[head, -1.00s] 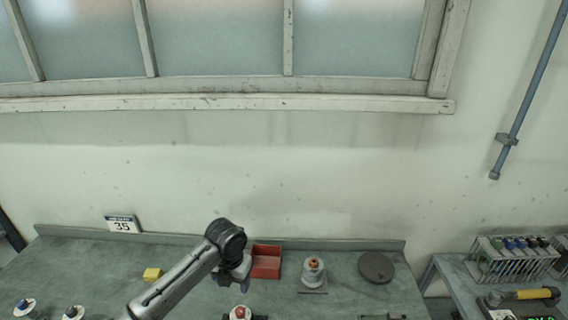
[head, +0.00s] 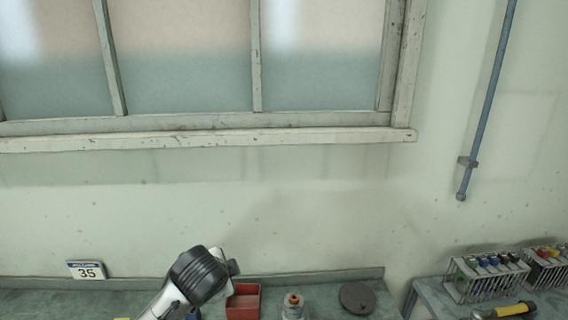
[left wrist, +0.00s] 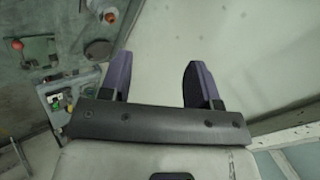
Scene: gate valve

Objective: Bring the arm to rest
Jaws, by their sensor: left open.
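My left gripper (left wrist: 160,82) shows in the left wrist view with its two dark purple fingers apart and nothing between them. Beyond the fingers is pale wall. In the head view my left arm rises from the bottom edge, left of a red bin (head: 243,301); its fingers are not clear there. My right gripper is in neither view. A grey valve-like piece with an orange top (head: 293,305) stands right of the red bin, cut by the lower edge.
A round dark disc (head: 357,297) lies on the green bench (head: 325,285). A side table at right holds a rack (head: 487,276) and a yellow-handled tool (head: 505,311). A sign reading 35 (head: 86,271) stands at the back left. A window sill (head: 200,139) runs above.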

